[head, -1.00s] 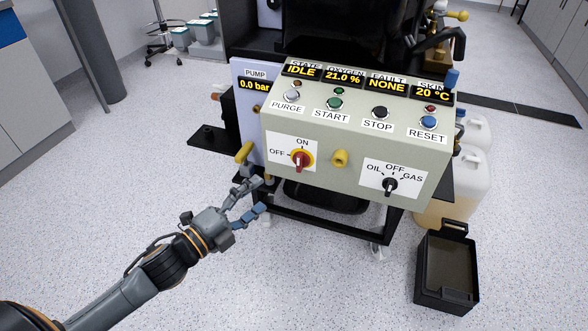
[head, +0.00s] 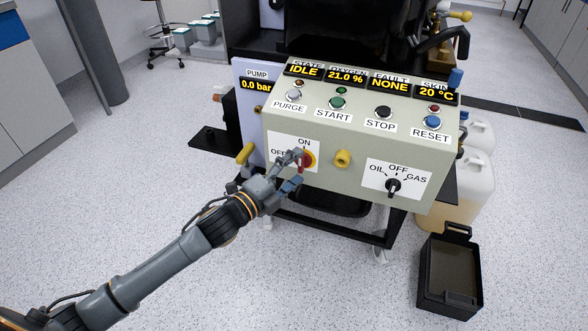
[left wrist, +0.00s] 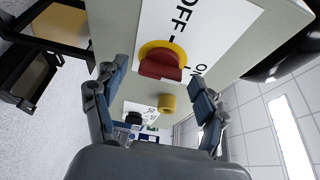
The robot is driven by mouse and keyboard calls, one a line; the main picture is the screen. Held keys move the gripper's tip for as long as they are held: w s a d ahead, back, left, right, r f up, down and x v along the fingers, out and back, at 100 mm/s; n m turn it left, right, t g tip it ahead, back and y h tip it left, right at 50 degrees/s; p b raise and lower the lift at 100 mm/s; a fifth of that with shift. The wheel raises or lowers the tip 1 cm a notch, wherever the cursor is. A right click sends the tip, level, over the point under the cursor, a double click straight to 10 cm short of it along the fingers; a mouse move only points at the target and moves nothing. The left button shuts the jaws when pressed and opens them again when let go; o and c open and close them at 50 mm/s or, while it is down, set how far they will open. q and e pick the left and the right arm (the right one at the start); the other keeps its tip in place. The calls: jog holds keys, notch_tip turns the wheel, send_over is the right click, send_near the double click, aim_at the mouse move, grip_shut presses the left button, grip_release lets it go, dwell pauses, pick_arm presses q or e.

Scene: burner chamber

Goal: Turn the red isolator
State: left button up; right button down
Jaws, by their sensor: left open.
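The red isolator (head: 304,161) is a red knob on a yellow disc, on a white OFF/ON plate on the front of the grey control box. In the head view my left gripper (head: 293,168) is in front of it and covers part of it. In the left wrist view the isolator (left wrist: 160,64) sits ahead, between the two spread fingers of my open left gripper (left wrist: 158,92). No contact between fingers and knob shows there. My right gripper is not in view.
A yellow knob (head: 343,159) sticks out to the right of the isolator, and the black OIL/OFF/GAS selector (head: 393,186) is further right. A yellow handle (head: 245,153) is at the left. A black bin (head: 450,277) stands on the floor at right.

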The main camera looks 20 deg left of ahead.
pick_arm(q)
jog(key=shift+c, duration=0.2)
jog(key=c, duration=1.1)
